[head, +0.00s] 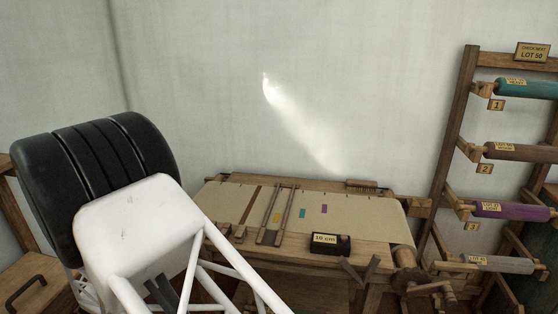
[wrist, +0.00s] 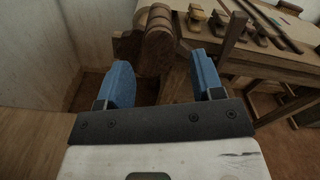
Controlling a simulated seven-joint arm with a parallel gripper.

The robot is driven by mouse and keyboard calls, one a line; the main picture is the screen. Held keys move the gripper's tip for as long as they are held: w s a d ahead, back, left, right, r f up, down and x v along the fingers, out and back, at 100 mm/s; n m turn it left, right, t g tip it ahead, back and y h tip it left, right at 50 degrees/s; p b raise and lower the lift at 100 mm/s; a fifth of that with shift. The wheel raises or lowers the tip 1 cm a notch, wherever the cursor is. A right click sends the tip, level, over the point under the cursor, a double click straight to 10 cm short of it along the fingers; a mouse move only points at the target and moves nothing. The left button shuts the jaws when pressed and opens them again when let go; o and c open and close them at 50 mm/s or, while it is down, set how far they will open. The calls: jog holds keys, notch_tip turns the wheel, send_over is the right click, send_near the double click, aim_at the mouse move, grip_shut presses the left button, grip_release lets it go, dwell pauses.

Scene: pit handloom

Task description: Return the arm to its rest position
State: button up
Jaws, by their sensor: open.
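My gripper (wrist: 163,78) shows in the wrist view with its two blue fingers wide apart. Nothing is between the fingers. Beyond them are a round wooden roller end (wrist: 158,50) and a wooden post, seemingly apart from the fingers, though the exact gap cannot be told. In the head view my white and black arm fills the lower left, and I cannot make out the fingers there.
The loom (head: 345,210) carries beige cloth with small coloured patches. A black "10 cm" block (head: 330,243) sits on its front edge. A rack (head: 458,140) of coloured rolls stands at right. In the wrist view, a wooden bench (wrist: 265,55) holds several small pieces.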

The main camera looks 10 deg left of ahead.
jog(key=w+d+r+m+g+h, duration=0.2)
jog(key=w+d+r+m+h, duration=0.3)
jog(key=d, duration=0.6)
jog(key=w+d+r+m+g+h, duration=0.1)
jog(key=d+r+m+g, duration=0.3)
jog(key=d, duration=0.8)
jog(key=d+r+m+g+h, duration=0.2)
jog(key=d+r+m, duration=0.35)
jog(key=d, duration=0.65)
jog(key=w+d+r+m+g+h, duration=0.1)
jog(key=d+r+m+g, duration=0.4)
jog(key=d, duration=0.6)
jog(key=s+d+r+m+g+y, duration=0.1)
jog(key=s+d+r+m, duration=0.2)
jog(key=d, duration=0.4)
jog(key=s+d+r+m+g+y, duration=0.1)
jog(key=s+d+m, duration=0.2)
jog(key=s+d, duration=0.25)
jog(key=s+d+r+m+g+y, duration=0.1)
jog(key=s+d+r+m, duration=0.2)
jog(key=d, duration=0.5)
jog(key=s+d+m+y, duration=0.3)
jog(key=s+m, duration=0.3)
jog(key=s, duration=0.4)
jog(key=s+d+m+y, duration=0.3)
jog(key=s+d+m, duration=0.2)
jog(key=s, duration=0.5)
jog(key=shift+d+r+m+t, duration=0.25)
jog(key=shift+d+m+t, duration=0.05)
jog(key=shift+d+m, duration=0.15)
